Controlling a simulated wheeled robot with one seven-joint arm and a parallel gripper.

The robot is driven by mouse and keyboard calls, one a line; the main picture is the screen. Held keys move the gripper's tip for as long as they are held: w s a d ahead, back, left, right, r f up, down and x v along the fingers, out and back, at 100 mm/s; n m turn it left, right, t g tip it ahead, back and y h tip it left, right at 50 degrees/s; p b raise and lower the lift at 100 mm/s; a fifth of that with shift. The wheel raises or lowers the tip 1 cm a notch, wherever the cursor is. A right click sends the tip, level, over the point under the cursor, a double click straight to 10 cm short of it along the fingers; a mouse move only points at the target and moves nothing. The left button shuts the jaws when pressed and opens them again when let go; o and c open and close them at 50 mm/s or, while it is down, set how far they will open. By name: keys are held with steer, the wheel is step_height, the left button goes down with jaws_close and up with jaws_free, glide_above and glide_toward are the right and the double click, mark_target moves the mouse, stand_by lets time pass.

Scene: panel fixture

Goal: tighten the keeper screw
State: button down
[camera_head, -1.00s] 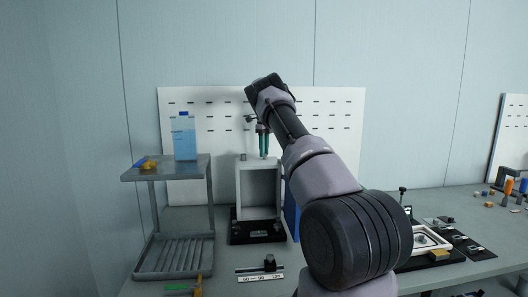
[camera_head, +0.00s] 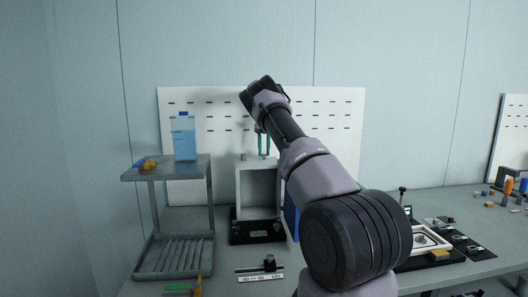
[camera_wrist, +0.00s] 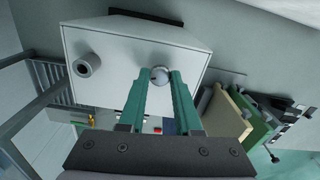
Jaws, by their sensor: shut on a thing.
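The white box-shaped panel fixture (camera_head: 244,205) stands on the bench in the head view, with an open front. Its white top face (camera_wrist: 120,45) fills the upper part of the wrist view. The keeper screw (camera_wrist: 160,74) shows there as a round grey head near the edge of that face. My gripper (camera_wrist: 161,80) has its green fingers on either side of the head, shut on it. In the head view my gripper (camera_head: 264,152) points down at the fixture's top. The screw's shank is hidden, so I cannot tell how deep it sits.
A hollow grey cylinder (camera_wrist: 86,65) stands on the same top face, left of my fingers. A grey shelf rack (camera_head: 150,172) with a blue bottle (camera_head: 184,137) stands left of the fixture. A blue panel (camera_head: 291,217) is close on its right. A white pegboard (camera_head: 335,125) is behind.

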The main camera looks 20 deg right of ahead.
stand_by(0.3)
steer(key=c, duration=0.6)
jaws_free()
steer(key=shift+r, duration=0.1)
step_height(320, 180, up, 11)
steer(key=shift+f, duration=0.2)
